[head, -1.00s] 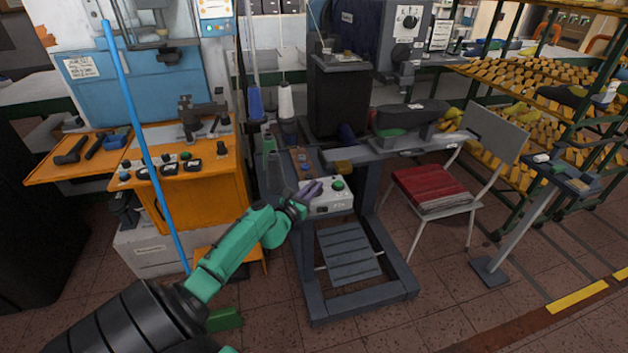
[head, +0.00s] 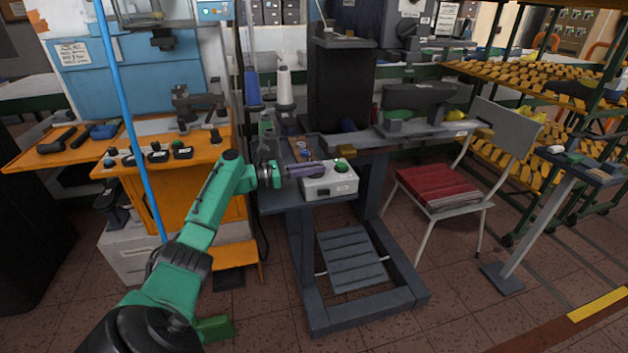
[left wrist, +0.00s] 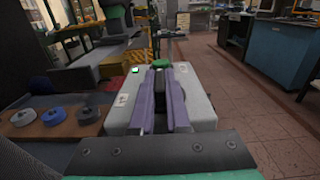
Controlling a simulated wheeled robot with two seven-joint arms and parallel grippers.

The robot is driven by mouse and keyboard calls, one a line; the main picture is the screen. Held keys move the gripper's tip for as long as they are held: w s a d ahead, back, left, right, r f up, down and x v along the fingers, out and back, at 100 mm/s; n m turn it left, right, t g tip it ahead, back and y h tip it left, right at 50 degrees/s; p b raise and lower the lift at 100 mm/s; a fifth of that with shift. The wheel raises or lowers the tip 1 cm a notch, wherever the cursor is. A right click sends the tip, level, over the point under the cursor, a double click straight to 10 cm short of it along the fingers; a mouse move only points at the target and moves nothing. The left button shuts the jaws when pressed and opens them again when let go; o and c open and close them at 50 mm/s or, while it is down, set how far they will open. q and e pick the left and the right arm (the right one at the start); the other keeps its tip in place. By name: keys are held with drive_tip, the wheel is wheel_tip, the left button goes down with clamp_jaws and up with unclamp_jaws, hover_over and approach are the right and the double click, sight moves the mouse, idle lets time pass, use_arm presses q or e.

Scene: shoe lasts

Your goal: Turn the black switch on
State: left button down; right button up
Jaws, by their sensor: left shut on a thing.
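A white control box (head: 330,188) sits on the grey machine's small table, with a green button (head: 341,168) on its top. In the left wrist view the box (left wrist: 200,100) fills the middle, and the green button (left wrist: 160,61) shows just beyond my fingertips. My left gripper (head: 322,170) reaches in from the left over the box top. In the left wrist view its two purple fingers (left wrist: 161,72) stand a little apart, closed on a small dark part at the box top, which I take as the black switch. The fingers mostly hide it, so its position cannot be read. My right gripper is out of view.
Small round parts (left wrist: 51,116) lie on a brown board beside the box. An orange bench (head: 170,140) with tools and a blue upright pole (head: 135,130) stand left. A chair with a red seat (head: 437,186) stands right. Brown tiled floor is open in front.

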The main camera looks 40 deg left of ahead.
use_arm(q)
drive_tip(key=shift+h, duration=0.3)
drive_tip(key=c, duration=0.9)
unclamp_jaws()
drive_tip(key=shift+d, duration=0.1)
drive_tip(key=b+v, duration=0.1)
drive_tip(key=v, duration=1.3)
drive_tip(key=shift+s+a+r+b, duration=0.2)
drive_tip(key=shift+a+b, duration=0.05)
drive_tip(key=shift+b, duration=0.1)
